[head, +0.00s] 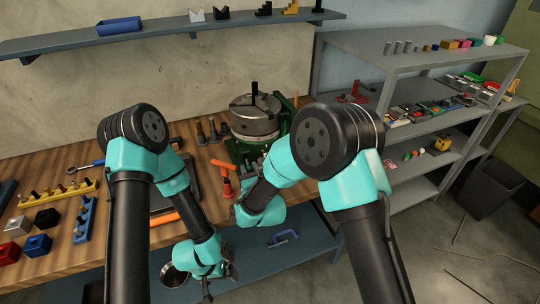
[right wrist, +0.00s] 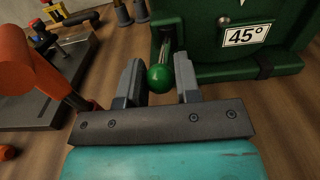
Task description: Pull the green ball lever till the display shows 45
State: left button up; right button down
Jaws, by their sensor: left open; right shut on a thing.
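In the right wrist view, the green ball (right wrist: 160,78) on the end of its lever sits between the two fingers of my right gripper (right wrist: 159,82), which is shut on it. The lever rod runs up from the ball, beside the green machine body. The display plate (right wrist: 246,35) on the green body reads 45°. In the head view, the green machine carries a round metal chuck (head: 254,117) on the bench; my right gripper (head: 238,208) is in front of it, and the ball is hidden there. My left gripper (head: 222,287) is open, low in front of the bench, and empty.
An orange-handled tool (head: 224,172) stands beside my right gripper; it also shows in the right wrist view (right wrist: 30,62). Coloured blocks (head: 38,245) and peg holders (head: 84,220) lie at the bench's left. Grey shelves (head: 420,58) stand at the right.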

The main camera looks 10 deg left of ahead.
jog(key=shift+a, duration=0.1)
jog(key=shift+s+a, duration=0.25)
jog(key=shift+a, duration=0.4)
dwell(0.3)
jog(key=c, duration=0.8)
grip_release()
jog(key=shift+o, duration=0.2)
jog(key=shift+d, duration=0.1)
jog(key=shift+v, duration=3.5)
jog(key=shift+w, duration=0.1)
